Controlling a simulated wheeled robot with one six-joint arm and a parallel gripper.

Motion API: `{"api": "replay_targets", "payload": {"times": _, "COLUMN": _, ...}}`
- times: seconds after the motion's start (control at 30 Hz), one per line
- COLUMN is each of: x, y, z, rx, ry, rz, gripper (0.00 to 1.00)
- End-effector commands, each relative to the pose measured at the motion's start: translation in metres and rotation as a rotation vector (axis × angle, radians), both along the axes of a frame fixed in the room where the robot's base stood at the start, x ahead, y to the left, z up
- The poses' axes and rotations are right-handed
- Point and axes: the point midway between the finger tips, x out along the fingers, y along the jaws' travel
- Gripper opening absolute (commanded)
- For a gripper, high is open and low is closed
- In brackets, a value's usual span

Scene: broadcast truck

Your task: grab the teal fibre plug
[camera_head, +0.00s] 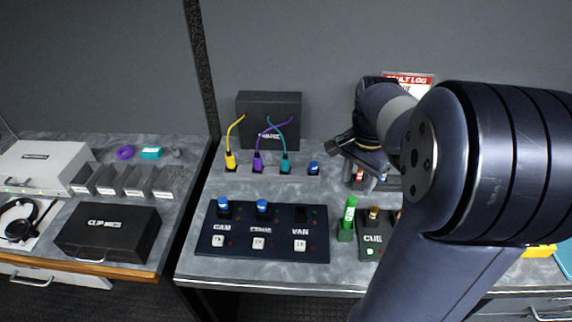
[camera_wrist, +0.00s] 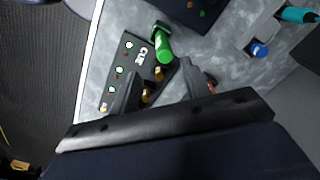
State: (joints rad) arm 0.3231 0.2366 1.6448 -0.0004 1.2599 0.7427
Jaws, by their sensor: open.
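The teal fibre plug (camera_head: 285,165) stands upright in a grey holder in the head view, with a teal cable curving up from it. A yellow plug (camera_head: 230,160) and a purple plug (camera_head: 258,163) stand to its left, and a blue-capped piece (camera_head: 314,168) to its right. The teal plug also shows at the top right edge of the wrist view (camera_wrist: 298,14), partly cut off. My gripper (camera_head: 342,145) is to the right of the teal plug, apart from it. In the wrist view its jaws (camera_wrist: 160,77) are open, over the cue box area.
A green bottle-like piece (camera_head: 348,218) stands beside the cue box (camera_head: 370,246). A dark switch panel (camera_head: 262,250) lies in front of the plugs, and a black box (camera_head: 270,112) stands behind them. A side counter at left holds cases.

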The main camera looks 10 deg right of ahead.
Motion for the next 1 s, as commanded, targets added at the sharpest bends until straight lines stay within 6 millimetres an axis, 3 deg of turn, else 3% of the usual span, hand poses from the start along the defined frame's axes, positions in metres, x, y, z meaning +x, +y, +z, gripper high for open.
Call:
{"api": "replay_targets", "payload": {"times": 0.4, "x": 0.0, "y": 0.0, "z": 0.0, "rx": 0.0, "ry": 0.0, "rz": 0.0, "gripper": 0.45}}
{"api": "replay_targets", "payload": {"times": 0.57, "x": 0.003, "y": 0.005, "z": -0.006, "rx": 0.031, "ry": -0.006, "rz": -0.015, "gripper": 0.5}}
{"api": "replay_targets", "payload": {"times": 0.77, "x": 0.027, "y": 0.041, "z": -0.04, "rx": 0.255, "ry": -0.056, "rz": -0.146, "gripper": 0.5}}
{"api": "replay_targets", "payload": {"times": 1.0, "x": 0.077, "y": 0.085, "z": -0.072, "rx": 0.62, "ry": -0.138, "rz": -0.436, "gripper": 0.5}}
